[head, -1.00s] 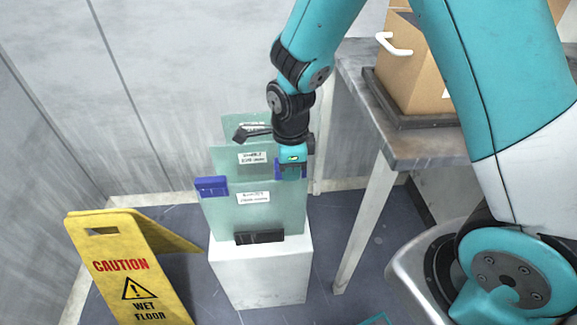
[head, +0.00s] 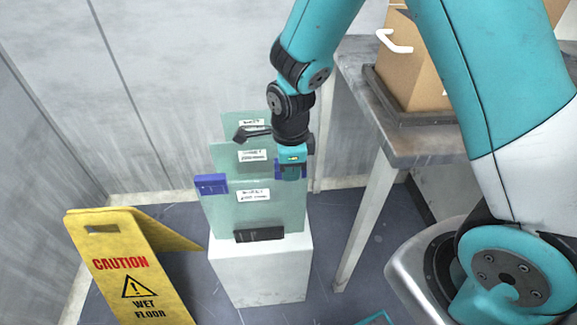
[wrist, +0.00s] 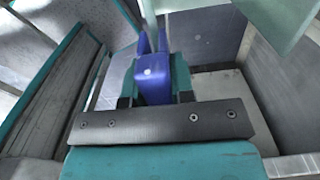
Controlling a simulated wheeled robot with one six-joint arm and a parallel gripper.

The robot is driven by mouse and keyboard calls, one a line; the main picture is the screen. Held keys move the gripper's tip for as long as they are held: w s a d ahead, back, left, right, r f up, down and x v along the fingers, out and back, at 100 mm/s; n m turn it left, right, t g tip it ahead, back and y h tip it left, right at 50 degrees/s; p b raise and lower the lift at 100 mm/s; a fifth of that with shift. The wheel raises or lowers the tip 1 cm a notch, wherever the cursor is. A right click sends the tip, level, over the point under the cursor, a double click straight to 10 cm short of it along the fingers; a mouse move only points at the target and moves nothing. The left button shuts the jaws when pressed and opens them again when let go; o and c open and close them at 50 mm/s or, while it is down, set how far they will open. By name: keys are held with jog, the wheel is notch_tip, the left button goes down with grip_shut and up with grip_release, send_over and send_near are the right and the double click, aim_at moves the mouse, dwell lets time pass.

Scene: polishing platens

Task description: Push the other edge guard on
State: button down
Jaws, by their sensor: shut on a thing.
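Three upright glass panes stand one behind another on a white pedestal (head: 262,273). The front pane (head: 225,217) carries a blue edge guard (head: 210,184) at its upper left corner. My gripper (head: 290,170) is at the right edge of the panes, shut on the other blue edge guard (wrist: 153,82). In the wrist view this guard's two prongs point up, towards a pane edge (wrist: 150,14). I cannot tell how far that edge lies between the prongs. My gripper partly hides the held guard in the head view.
A black block (head: 258,234) is at the foot of the front pane. A yellow wet floor sign (head: 128,262) stands at left. A metal table (head: 420,143) with a cardboard box (head: 412,75) is at right. Walls close in behind the panes.

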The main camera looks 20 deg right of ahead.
jog(key=shift+f+b, duration=0.75)
jog(key=shift+f, duration=0.9)
dwell(1.6)
jog(key=c, duration=0.9)
grip_release()
notch_tip(320, 180, up, 18)
jog(key=shift+f+p, duration=0.25)
jog(key=shift+p, duration=0.95)
